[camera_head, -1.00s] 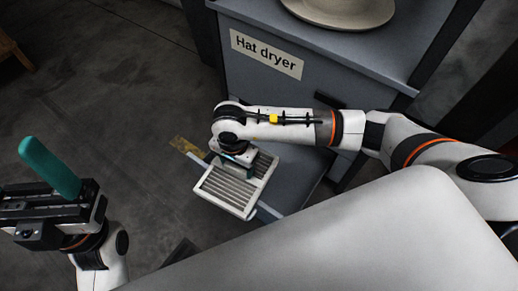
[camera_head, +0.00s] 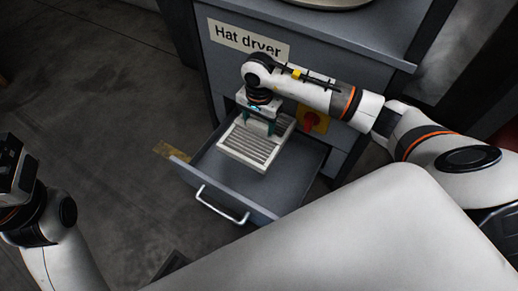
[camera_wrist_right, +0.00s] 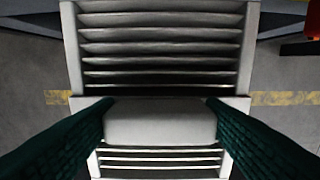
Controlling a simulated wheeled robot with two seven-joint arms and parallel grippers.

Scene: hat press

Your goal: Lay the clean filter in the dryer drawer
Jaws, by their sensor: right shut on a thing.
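The filter (camera_head: 247,147) is a pale rectangular frame with slats. My right gripper (camera_head: 260,127) is shut on its middle bar; the right wrist view shows the two teal fingers at either side of this bar (camera_wrist_right: 160,122). The filter is over the back left part of the open dryer drawer (camera_head: 292,180), roughly level. I cannot tell whether it touches the drawer floor. The drawer is grey, with a silver handle (camera_head: 222,208) on its front. My left gripper (camera_head: 14,170) is cut off at the left edge, its fingers out of view.
The grey hat dryer cabinet (camera_head: 330,62) stands behind the drawer, with a "Hat dryer" label (camera_head: 247,40). A red knob on a yellow plate (camera_head: 311,121) is right of the filter. A hat brim (camera_head: 325,3) shows on top. The drawer's right side is empty.

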